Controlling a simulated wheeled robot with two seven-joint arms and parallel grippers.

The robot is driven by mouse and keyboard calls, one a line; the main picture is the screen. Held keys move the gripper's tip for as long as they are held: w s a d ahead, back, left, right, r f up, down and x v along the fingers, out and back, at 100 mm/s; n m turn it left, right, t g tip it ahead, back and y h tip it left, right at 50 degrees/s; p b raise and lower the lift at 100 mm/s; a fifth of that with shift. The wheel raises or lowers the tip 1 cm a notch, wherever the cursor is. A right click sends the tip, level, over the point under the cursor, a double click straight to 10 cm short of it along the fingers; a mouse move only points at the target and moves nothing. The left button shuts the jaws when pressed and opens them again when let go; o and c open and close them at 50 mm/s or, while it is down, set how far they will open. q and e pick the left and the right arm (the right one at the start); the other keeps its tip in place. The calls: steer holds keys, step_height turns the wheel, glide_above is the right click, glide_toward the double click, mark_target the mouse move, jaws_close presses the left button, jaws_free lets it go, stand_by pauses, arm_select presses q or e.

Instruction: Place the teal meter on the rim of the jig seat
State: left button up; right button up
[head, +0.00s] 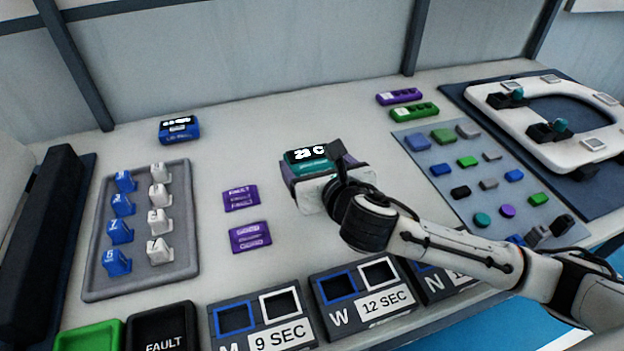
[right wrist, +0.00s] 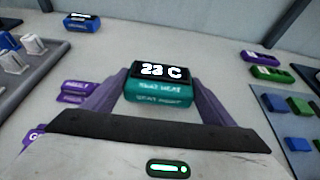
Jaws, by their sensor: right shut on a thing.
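The teal meter (head: 306,160) has a black display reading 23 C and sits between the fingers of my right gripper (head: 318,166), over the middle of the table. In the right wrist view the teal meter (right wrist: 160,88) shows between the two purple fingers (right wrist: 160,95), which are shut on it. Whether it touches the table is hard to tell. The jig seat (head: 545,118) is a white ring-shaped seat at the far right, with black fixtures and small pale pads on its rim. The meter is well left of it. My left gripper is not in view.
A blue meter (head: 179,129) stands at the back left. A grey tray (head: 188,240) holds blue and white pieces. A blue-grey mat (head: 425,160) with several small blocks lies between gripper and seat. Purple and green bars (head: 414,112) lie behind it.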

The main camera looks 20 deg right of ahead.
steer(key=shift+f+b, duration=0.45)
steer(key=shift+f, duration=1.9)
steer(key=o, duration=1.2)
